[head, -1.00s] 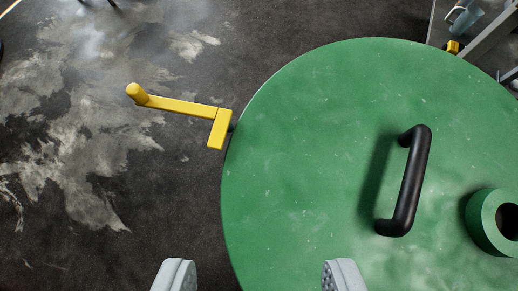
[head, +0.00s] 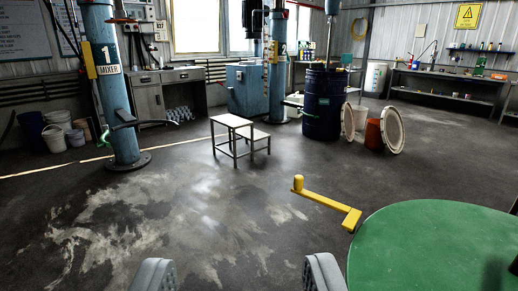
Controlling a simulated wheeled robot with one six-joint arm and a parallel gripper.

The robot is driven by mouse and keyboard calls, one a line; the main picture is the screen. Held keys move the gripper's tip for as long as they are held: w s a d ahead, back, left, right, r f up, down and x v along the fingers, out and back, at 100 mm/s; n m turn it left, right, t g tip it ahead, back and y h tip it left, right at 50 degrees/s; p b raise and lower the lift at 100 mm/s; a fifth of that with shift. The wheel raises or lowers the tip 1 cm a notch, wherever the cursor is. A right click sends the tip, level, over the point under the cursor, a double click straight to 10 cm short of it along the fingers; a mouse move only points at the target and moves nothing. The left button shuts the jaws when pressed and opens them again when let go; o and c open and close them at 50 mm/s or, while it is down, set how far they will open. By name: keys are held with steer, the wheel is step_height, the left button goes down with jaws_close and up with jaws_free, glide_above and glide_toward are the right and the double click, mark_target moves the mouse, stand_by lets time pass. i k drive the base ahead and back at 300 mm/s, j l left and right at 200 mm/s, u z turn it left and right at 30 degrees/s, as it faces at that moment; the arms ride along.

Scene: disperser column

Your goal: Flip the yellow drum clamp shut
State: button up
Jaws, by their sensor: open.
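The yellow drum clamp (head: 329,201) is a flat bar with an upright knob at its left end. It sticks out to the left from the edge of the green round lid (head: 435,250), swung away from it. The lid fills the lower right corner, and part of it is cut off by the frame. My gripper (head: 240,280) shows at the bottom edge as two grey fingertips set wide apart, with nothing between them. It is in front of and lower left of the clamp in the picture, apart from it.
A step stool (head: 232,124) stands on the floor further back. Behind are a blue column marked 1 MIXER (head: 108,90), a dark blue drum (head: 324,105) and an orange bucket (head: 373,135). The stained concrete floor (head: 150,210) left of the clamp is clear.

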mark_target(349, 224)
steer(key=k+j, duration=1)
steer(key=j, duration=0.25)
